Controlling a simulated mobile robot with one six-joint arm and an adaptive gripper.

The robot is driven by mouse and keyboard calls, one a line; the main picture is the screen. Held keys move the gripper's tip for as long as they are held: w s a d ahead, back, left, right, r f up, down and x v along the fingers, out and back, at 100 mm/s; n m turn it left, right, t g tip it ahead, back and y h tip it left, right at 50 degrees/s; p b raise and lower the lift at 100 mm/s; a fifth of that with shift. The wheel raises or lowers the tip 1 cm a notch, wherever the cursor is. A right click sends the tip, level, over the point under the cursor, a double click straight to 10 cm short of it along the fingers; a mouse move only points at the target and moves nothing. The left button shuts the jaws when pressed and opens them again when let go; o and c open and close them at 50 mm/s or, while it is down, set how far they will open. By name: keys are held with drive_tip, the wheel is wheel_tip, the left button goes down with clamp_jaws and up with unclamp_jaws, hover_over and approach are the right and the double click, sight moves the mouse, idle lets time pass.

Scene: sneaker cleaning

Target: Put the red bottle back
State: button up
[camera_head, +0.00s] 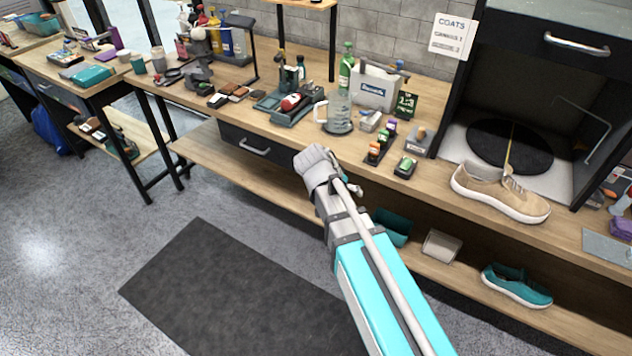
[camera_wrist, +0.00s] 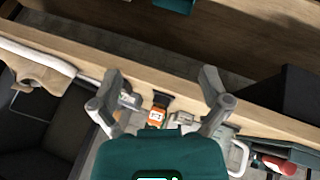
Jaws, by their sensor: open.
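The fingertips are hard to make out there. A red-topped item (camera_head: 290,102) lies in a dark tray (camera_head: 270,104); I cannot tell what it is.
A clear jug (camera_head: 338,113), a green bottle (camera_head: 346,66) and a white caddy (camera_head: 375,88) stand mid-bench. A small orange-labelled container (camera_wrist: 156,116) shows between my fingers in the wrist view. A beige sneaker (camera_head: 500,192) is at the right. The floor mat (camera_head: 230,290) is clear.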

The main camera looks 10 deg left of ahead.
drive_tip(key=s+d+f+n+g+y, duration=0.1)
drive_tip(key=s+d, duration=0.3)
drive_tip(key=d, duration=0.5)
drive_tip(key=s+d+f+n+g+y, duration=0.1)
drive_tip(key=s+d+f+g+y, duration=0.1)
drive_tip(key=d, duration=0.8)
drive_tip(key=shift+s+n+g+y, duration=0.3)
drive_tip(key=shift+s+g+y, duration=0.2)
drive_tip(key=shift+s+y, duration=0.8)
drive_tip(key=shift+c, duration=0.3)
